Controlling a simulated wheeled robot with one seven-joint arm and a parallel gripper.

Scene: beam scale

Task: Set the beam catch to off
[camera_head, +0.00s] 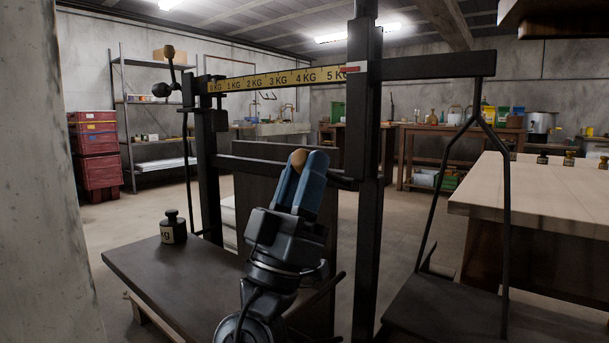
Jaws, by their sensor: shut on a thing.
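The beam scale has a dark upright post (368,230) and a beam with a yellow strip (275,79) marked from 0 to 5 KG. A red marker (348,69) sits at the strip's right end, by the post. My gripper (302,167), with blue fingers, is in front of the scale's lower crossbar, left of the post. It is shut on a tan rounded knob (298,158), which shows between the fingertips and looks like the beam catch's handle. The rest of the catch is hidden behind the fingers, so its setting cannot be told.
A dark weight (173,228) stands on the platform (150,268) at left. A hanger (507,200) holds a pan (470,312) at right. A wooden table (540,190) with small weights (569,158) stands beyond. The post is close to my gripper's right.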

